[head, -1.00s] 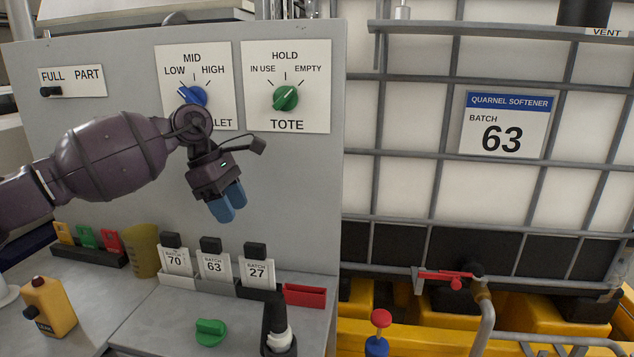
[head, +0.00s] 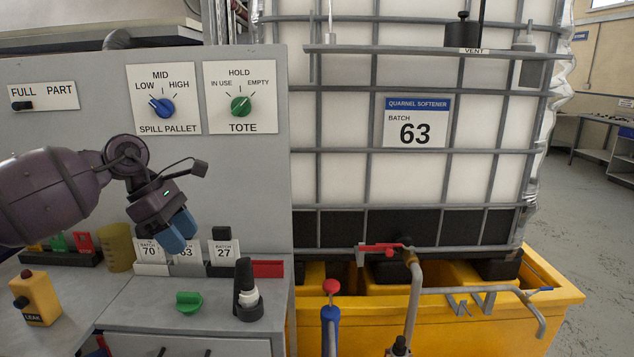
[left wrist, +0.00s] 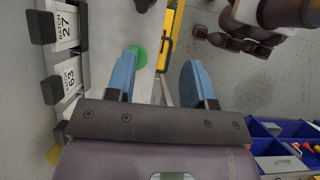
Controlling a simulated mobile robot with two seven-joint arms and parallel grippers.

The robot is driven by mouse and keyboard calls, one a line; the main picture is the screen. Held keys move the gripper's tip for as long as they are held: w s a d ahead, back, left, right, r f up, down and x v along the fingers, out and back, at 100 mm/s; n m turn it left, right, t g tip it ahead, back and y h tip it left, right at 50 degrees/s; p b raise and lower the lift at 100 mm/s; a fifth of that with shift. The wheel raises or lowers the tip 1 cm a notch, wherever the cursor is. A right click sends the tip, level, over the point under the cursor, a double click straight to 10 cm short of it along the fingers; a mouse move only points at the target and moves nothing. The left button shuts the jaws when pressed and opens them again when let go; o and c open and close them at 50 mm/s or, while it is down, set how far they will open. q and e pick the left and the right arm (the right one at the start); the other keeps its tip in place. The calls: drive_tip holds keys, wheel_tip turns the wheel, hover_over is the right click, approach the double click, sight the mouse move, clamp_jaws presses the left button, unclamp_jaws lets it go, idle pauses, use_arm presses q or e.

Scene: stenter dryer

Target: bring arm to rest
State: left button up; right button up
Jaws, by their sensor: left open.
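My left gripper (head: 178,232) hangs in front of the grey panel, fingers pointing down, above the small counter. Its two blue fingers are apart with nothing between them; this also shows in the left wrist view (left wrist: 160,85). In the head view it partly covers the batch cards 70 (head: 149,252) and 63 (head: 187,255). The card for batch 27 (head: 223,250) stands clear to its right. My right gripper is not in the head view; a dark arm part shows at the top right of the left wrist view, without clear fingertips.
The panel carries a blue spill pallet knob (head: 162,107) and a green tote knob (head: 241,106). A green handle (head: 188,301) and a black-and-white fitting (head: 247,292) are on the counter. A yellow leak box (head: 37,298) stands left. The caged tote (head: 480,110) sits on a yellow pallet (head: 560,298).

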use_arm(q)
drive_tip(key=s+d+f+n+t+h, duration=0.2)
drive_tip(key=d+f+n+h, duration=0.1)
drive_tip(key=d+n+h, duration=0.4)
drive_tip(key=s+d+f+n+t+h, duration=0.25)
drive_tip(key=d+h, duration=0.25)
drive_tip(key=d, duration=0.4)
drive_tip(key=s+a+f+n+t+y, duration=0.5)
drive_tip(key=a+f+n+y, duration=0.3)
drive_tip(key=n, duration=0.9)
drive_tip(key=s+a+f+n+t+y, duration=0.6)
drive_tip(key=n+y, duration=0.4)
drive_tip(key=n, duration=0.8)
drive_tip(key=s+a+f+n+g, duration=0.2)
drive_tip(key=s+f+n+g, duration=0.35)
drive_tip(key=s, duration=0.55)
drive_tip(key=s+a+f+n+g, duration=0.35)
drive_tip(key=s+f+g, duration=0.3)
drive_tip(key=s, duration=0.45)
drive_tip(key=w+f+t, duration=0.6)
drive_tip(key=f+t, duration=0.1)
drive_tip(key=f, duration=0.2)
drive_tip(key=shift+w+d+f+m+t, duration=0.25)
drive_tip(key=shift+d+f+m+t, duration=0.05)
drive_tip(key=shift+d+m+t, duration=0.1)
